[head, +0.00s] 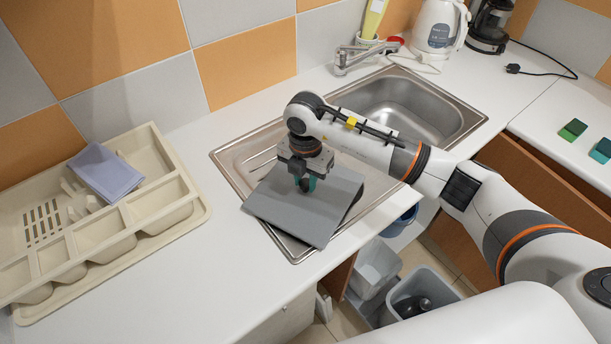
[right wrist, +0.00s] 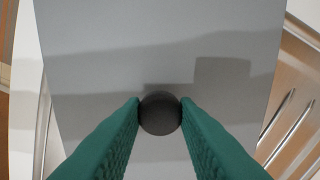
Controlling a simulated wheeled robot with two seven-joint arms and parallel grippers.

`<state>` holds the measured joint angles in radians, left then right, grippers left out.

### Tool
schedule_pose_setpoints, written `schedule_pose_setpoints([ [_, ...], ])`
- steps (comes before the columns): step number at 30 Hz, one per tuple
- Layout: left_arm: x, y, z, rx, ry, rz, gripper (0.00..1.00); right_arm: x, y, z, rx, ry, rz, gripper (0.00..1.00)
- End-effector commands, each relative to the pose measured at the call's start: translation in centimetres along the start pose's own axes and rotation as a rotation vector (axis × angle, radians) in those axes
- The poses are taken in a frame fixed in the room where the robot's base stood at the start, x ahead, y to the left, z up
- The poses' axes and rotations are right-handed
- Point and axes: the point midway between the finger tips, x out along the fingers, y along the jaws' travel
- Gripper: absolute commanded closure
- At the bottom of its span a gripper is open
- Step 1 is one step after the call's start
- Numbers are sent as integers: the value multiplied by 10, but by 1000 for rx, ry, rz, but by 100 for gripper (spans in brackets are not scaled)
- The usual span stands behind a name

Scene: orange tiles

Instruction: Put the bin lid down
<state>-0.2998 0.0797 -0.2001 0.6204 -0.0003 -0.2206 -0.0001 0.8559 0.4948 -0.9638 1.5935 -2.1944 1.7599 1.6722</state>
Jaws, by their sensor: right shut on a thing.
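The bin lid (head: 288,208) is a grey, flat panel with a folded edge at its right. In the head view it is over the drainboard of the sink, tilted a little. My right gripper (head: 306,184) is above the lid and points down at it. In the right wrist view the green fingers (right wrist: 160,116) are shut on the lid's dark round knob (right wrist: 160,114), with the lid's grey surface (right wrist: 150,45) behind. Whether the lid touches the drainboard, I cannot tell. My left gripper is not in view.
A steel sink (head: 408,105) with a tap (head: 358,55) is behind my right arm. Open grey bins (head: 425,283) stand below the counter. The white counter (head: 190,270) between tray and sink is clear.

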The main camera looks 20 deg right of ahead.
Motion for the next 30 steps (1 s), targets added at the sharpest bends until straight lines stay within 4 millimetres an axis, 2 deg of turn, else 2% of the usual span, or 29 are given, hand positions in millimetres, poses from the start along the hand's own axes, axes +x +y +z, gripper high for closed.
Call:
schedule_pose_setpoints([
  [5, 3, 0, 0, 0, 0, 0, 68, 2, 0, 0, 0, 0, -1, 100],
  [6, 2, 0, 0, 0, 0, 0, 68, 2, 0, 0, 0, 0, 0, 68],
  [9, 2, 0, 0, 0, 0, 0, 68, 2, 0, 0, 0, -1, 0, 52],
  [17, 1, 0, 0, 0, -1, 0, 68, 1, 0, 0, 0, -1, 0, 51],
  [21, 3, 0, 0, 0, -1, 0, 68, -6, 0, 0, 0, 0, -1, 51],
  [26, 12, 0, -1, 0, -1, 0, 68, -32, -1, -1, 0, 3, -5, 51],
  [30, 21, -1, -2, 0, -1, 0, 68, -63, -1, -1, 0, 3, -6, 51],
])
